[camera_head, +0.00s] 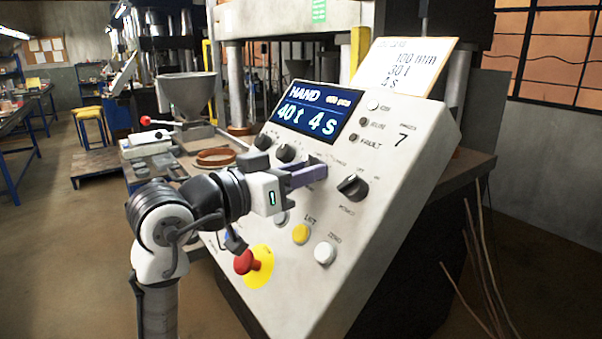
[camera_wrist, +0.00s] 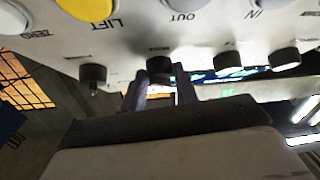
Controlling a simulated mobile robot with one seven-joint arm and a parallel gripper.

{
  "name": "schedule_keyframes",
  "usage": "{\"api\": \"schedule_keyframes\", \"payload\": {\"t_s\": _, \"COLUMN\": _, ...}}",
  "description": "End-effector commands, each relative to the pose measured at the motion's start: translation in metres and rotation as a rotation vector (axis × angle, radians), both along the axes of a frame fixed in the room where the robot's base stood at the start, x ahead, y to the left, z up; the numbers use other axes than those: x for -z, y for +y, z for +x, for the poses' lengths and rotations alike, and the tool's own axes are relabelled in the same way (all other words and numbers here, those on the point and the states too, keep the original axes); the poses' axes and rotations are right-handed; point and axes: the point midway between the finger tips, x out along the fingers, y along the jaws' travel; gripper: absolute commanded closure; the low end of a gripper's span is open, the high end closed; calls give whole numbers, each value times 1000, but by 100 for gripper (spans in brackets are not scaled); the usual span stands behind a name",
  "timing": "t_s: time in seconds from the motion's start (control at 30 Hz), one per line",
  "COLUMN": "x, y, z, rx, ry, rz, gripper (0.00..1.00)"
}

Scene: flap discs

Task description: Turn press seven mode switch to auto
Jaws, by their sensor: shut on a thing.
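The press seven control panel (camera_head: 392,160) is a sloped white face marked 7. Its blue display (camera_head: 318,110) reads HAND, 40 t and 4 s. My gripper (camera_head: 312,172) reaches the panel from the left, between the two upper-left knobs and the right-hand knob. In the wrist view its fingers (camera_wrist: 160,92) are shut on a black knob (camera_wrist: 160,68), which by its place I take to be the mode switch. The fingers hide this knob in the head view, and its label and pointer cannot be read.
A right-hand black knob (camera_head: 353,187) and two upper-left knobs (camera_head: 285,152) flank the held one. Below are a yellow button (camera_head: 301,233), a white button (camera_head: 325,253) and a red emergency stop (camera_head: 246,262). A note card (camera_head: 405,66) stands above the panel.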

Motion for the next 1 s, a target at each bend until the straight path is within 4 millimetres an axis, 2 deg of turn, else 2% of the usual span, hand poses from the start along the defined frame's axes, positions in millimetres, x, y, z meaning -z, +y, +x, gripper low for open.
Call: {"api": "schedule_keyframes", "payload": {"t_s": 1.0, "x": -2, "y": 5, "z": 11, "rx": 445, "ry": -426, "rz": 309, "gripper": 93}}
